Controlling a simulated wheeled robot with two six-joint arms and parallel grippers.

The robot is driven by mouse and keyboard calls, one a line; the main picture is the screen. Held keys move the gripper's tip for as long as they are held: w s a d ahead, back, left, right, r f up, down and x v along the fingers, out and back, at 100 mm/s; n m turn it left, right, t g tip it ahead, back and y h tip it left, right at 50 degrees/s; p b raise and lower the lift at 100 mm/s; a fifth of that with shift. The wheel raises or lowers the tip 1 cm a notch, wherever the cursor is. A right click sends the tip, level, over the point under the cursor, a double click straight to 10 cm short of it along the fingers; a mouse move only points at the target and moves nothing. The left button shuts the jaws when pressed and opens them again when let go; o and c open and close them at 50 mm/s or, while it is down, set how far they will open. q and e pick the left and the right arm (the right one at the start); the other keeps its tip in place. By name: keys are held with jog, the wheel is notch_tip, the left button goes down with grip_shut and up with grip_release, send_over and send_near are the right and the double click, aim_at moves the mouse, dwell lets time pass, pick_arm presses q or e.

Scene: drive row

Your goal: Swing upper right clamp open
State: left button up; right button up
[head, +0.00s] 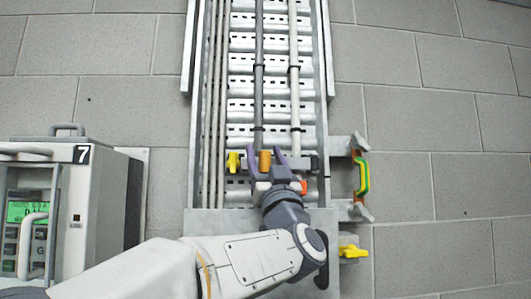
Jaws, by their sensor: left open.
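My left gripper (265,154) reaches up in front of the cable ladder, its two purple-grey fingers apart. An orange lever-like piece (265,161) shows between the fingers; I cannot tell whether they touch it. A yellow lever-like piece (233,162) is just left of the gripper. A dark grey bar (306,164) runs behind at that height, and a small red-orange piece (304,187) sits lower right. My wrist hides part of this area, so I cannot tell clearly which piece is the upper right clamp. My right gripper is not in view.
The metal cable ladder (274,75) carries upright grey and white cables. A green-yellow strap (362,175) spans two brackets at its right, with a yellow knob (352,251) below. A grey device marked 7 (101,215) stands at left. Block wall lies open at right.

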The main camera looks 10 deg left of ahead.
pick_arm(q)
grip_shut()
dwell(1.4)
